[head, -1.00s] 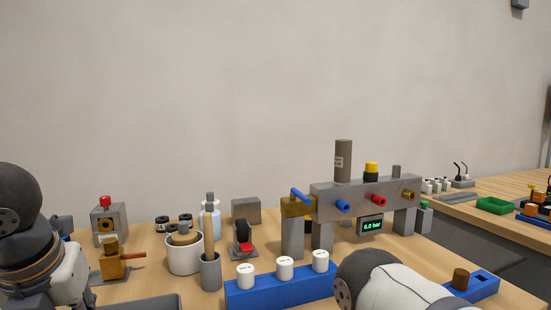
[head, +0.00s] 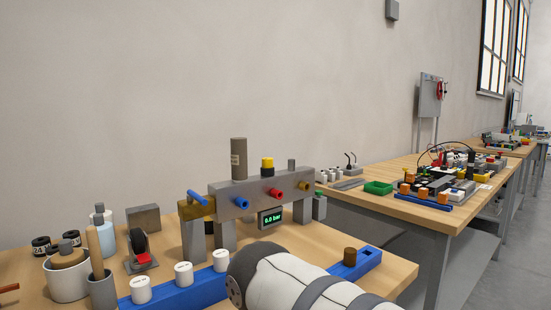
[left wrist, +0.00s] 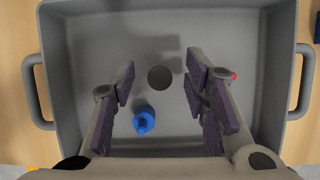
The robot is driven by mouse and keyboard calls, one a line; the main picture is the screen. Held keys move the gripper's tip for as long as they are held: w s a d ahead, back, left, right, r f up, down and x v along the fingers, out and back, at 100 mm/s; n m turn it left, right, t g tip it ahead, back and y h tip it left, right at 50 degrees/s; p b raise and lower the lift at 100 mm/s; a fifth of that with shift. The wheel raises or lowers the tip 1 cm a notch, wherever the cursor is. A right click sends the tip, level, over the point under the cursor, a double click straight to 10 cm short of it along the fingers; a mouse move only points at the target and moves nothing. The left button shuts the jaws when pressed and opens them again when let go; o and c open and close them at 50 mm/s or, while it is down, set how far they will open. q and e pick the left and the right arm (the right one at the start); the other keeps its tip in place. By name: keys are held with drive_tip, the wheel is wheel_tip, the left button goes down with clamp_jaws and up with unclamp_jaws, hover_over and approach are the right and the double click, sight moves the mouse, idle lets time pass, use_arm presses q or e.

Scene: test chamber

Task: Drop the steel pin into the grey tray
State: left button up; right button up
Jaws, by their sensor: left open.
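The grey tray (left wrist: 75,50) fills most of the left wrist view, with a handle on each side. My left gripper (left wrist: 160,80) is over the tray with its two fingers apart. A dark grey round end, likely the steel pin (left wrist: 160,77) seen end-on, shows between the fingers, with a gap on both sides. I cannot tell whether it is standing in the tray or above its floor. A blue piece (left wrist: 143,121) also shows inside the tray outline, near the left finger. The tray and my left gripper are outside the head view. My right gripper is not in view.
In the head view, a blue block with white caps (head: 196,286) stands on the near bench by a grey manifold (head: 255,195). A white cup (head: 66,280) and a grey cup (head: 102,290) are at left. My right arm crosses the bottom middle.

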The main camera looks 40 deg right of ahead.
use_arm(q)
drive_tip(key=v, duration=1.1)
drive_tip(key=shift+s, duration=0.1)
